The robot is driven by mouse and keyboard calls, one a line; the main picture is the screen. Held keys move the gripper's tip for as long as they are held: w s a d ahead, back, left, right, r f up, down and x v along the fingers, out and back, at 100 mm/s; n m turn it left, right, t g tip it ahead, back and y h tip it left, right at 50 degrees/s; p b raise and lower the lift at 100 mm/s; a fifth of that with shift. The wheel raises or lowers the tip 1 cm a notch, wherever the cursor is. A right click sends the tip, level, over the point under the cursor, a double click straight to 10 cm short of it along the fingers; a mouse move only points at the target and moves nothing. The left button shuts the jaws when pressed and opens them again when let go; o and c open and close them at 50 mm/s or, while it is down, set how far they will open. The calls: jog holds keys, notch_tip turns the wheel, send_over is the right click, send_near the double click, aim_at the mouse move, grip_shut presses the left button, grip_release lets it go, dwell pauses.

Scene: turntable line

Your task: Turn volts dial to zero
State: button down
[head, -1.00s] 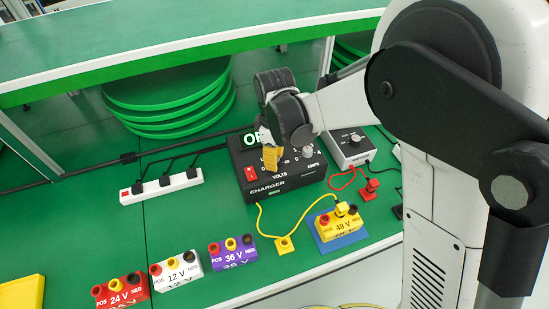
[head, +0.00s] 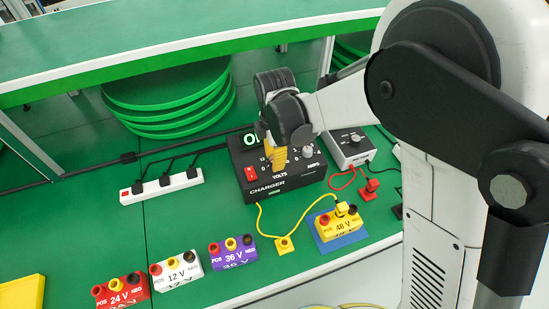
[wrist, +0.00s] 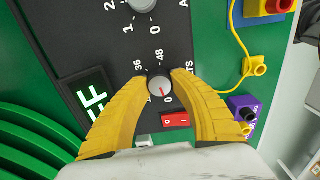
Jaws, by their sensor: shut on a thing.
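The black charger (head: 272,183) stands on the green bench, with its volts dial hidden behind my gripper (head: 279,160) in the head view. In the wrist view the volts dial (wrist: 159,86) is a grey knob with a red pointer line, ringed by printed numbers. The 0 mark lies just below it and 36 and 48 lie above it. My gripper (wrist: 161,80) has its yellow fingers closed on the dial from both sides. The red line looks directed toward the lower side, close to the 0 mark, but its exact angle is hard to read.
A red switch (wrist: 175,120) sits beside the dial. The amps dial (head: 308,151) is close by. A yellow 48 V battery (head: 340,228) stands in front, wired to the charger. Other batteries stand to the left.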

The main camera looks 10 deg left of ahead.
dwell(0.4)
jog(key=c, duration=1)
grip_release()
jog(key=shift+c, duration=0.2)
notch_tip(320, 180, up, 12)
